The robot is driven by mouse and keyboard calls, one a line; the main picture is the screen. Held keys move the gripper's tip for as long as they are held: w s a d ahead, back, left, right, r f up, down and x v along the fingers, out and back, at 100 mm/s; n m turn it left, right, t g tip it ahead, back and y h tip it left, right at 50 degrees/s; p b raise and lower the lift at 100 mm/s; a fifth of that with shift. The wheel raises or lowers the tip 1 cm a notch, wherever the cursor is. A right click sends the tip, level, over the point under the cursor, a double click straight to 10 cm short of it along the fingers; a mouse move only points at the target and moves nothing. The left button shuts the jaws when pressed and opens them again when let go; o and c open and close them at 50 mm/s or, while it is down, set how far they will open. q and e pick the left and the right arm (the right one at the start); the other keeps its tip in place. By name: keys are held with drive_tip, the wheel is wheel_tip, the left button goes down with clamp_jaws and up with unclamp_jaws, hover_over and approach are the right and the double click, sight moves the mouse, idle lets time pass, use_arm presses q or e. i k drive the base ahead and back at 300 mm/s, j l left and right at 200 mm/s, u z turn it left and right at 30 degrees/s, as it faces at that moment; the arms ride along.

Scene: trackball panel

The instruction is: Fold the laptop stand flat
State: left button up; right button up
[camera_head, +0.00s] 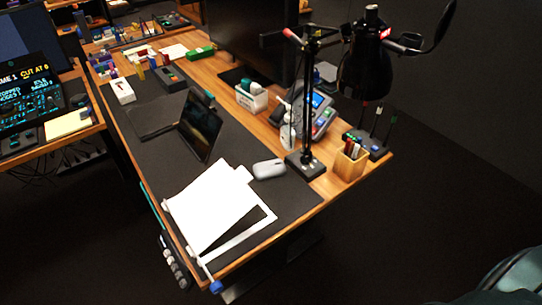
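A white stand (208,205), which looks like the laptop stand, is at the front end of the desk on a dark mat. Its broad plate is raised at an angle above a thin white base frame (250,232). A dark gap shows between plate and frame on the right side. Nothing lies on the plate. The hinge and any supports under the plate are hidden. Neither of my grippers is in view.
A grey mouse (268,169) lies just behind the stand. A dark tablet or screen (201,128) stands tilted farther back. A black lamp (306,165) and a wooden pen holder (351,160) line the right edge. A blue-tipped item (215,287) projects at the front corner.

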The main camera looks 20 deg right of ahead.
sight(206, 209)
drive_tip(key=i+l, duration=0.1)
drive_tip(key=l, duration=0.7)
drive_tip(key=i, duration=0.4)
drive_tip(key=k+l, duration=0.15)
drive_tip(key=l, duration=0.2)
drive_tip(key=k+l, duration=0.1)
drive_tip(key=l, duration=0.2)
